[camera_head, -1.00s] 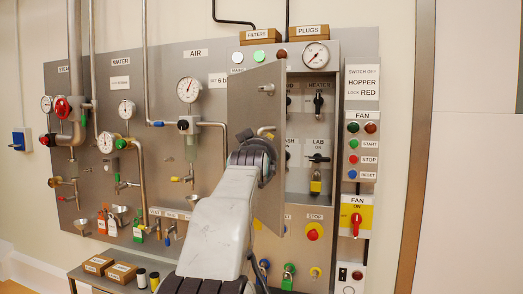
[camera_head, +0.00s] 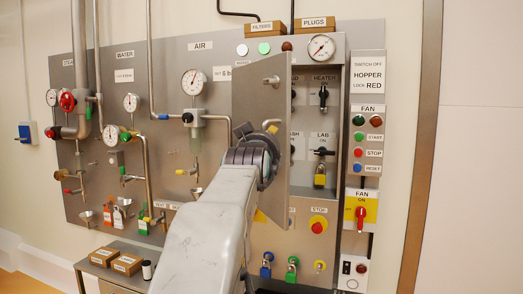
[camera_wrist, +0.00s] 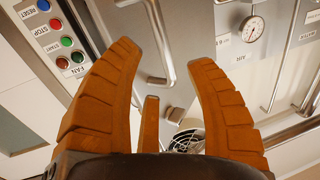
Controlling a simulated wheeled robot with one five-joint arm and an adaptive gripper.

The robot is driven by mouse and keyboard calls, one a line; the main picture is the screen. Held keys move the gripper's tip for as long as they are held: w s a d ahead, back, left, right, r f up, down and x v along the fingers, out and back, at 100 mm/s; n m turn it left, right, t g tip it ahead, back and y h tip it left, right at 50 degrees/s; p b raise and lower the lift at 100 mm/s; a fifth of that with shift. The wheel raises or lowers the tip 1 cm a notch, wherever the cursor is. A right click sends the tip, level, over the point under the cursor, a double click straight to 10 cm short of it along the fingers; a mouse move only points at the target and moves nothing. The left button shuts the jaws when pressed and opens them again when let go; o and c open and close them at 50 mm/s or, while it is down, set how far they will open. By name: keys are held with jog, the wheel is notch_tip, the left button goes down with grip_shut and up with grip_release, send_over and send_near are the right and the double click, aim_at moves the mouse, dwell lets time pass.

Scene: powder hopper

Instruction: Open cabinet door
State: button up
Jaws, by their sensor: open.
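The grey cabinet door (camera_head: 255,105) stands partly open in the head view, with its right edge swung out towards me. Part of the cabinet inside (camera_head: 306,125) shows to the right of it. My gripper (camera_head: 262,148) is at the front of the door, its fingers mostly hidden by my wrist.
Inside the cabinet are a heater switch (camera_head: 323,96) and a yellow padlock (camera_head: 320,176). A fan panel (camera_head: 367,140) stands right of the cabinet. Pipes and gauges fill the wall panel at left. A shelf with small boxes (camera_head: 127,264) is low at left.

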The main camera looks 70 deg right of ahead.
jog(key=v, duration=0.6)
jog(key=shift+a, duration=0.1)
dwell(0.4)
